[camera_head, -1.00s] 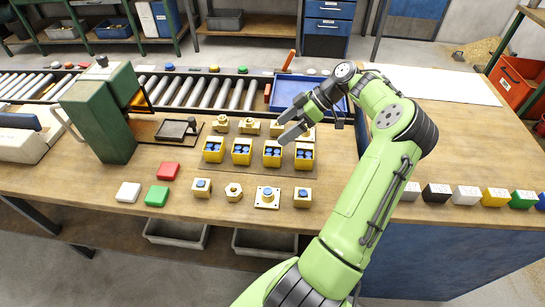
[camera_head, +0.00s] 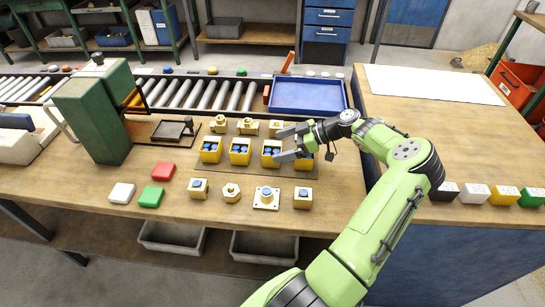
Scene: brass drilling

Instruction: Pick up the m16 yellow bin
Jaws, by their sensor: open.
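Several small yellow bins with blue contents stand in a row on a dark mat on the workbench. They are a leftmost bin (camera_head: 210,157), a second (camera_head: 240,160), a third (camera_head: 269,161) and a rightmost one (camera_head: 304,165), partly hidden by my gripper. I cannot read any label, so I cannot tell which is m16. My gripper (camera_head: 277,145) is open and empty, its fingers pointing left. In the picture its fingers overlap the third and rightmost bins; its height above them is unclear.
Brass-coloured parts stand behind and in front of the bins, including a flanged one (camera_head: 266,199). A green press (camera_head: 92,115) stands left. Red (camera_head: 163,171), white and green blocks lie front left.

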